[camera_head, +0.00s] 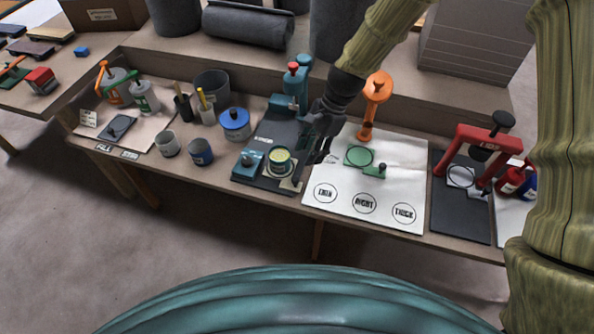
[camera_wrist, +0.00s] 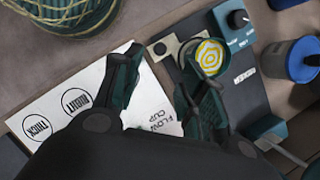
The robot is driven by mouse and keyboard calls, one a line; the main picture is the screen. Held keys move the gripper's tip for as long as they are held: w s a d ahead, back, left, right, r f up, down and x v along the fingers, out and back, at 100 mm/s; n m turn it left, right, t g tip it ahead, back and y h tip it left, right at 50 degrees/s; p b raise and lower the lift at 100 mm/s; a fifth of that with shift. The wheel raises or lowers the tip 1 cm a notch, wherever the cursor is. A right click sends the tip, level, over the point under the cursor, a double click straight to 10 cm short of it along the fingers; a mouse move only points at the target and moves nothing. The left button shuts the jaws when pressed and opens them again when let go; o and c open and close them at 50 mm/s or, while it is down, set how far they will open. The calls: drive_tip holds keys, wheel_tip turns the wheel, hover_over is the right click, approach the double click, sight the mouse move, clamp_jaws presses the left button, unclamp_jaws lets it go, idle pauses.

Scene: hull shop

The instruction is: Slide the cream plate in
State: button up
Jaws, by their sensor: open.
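The cream plate (camera_head: 290,184) is a small flat piece at the front right of the teal-rimmed cup (camera_head: 280,160) on the dark station board. In the wrist view the cream plate (camera_wrist: 188,49) shows beside the cup (camera_wrist: 209,54), with a dark round knob near it. I cannot tell how far it reaches under the cup. The cup shows yellow rings inside from above. My gripper (camera_head: 318,148) is open and empty, above the gap between the station and the white sheet. In the wrist view my gripper's (camera_wrist: 165,95) fingers are spread, with the plate beyond them.
A teal box with a dial (camera_head: 248,164) stands left of the cup, and a teal stand (camera_head: 293,85) behind it. The white sheet (camera_head: 335,207) has printed circles. A blue-lidded pot (camera_head: 235,124) is at left. A red press (camera_head: 480,150) is at right.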

sight(296, 178)
drive_tip(key=shift+x, duration=5.35)
clamp_jaws()
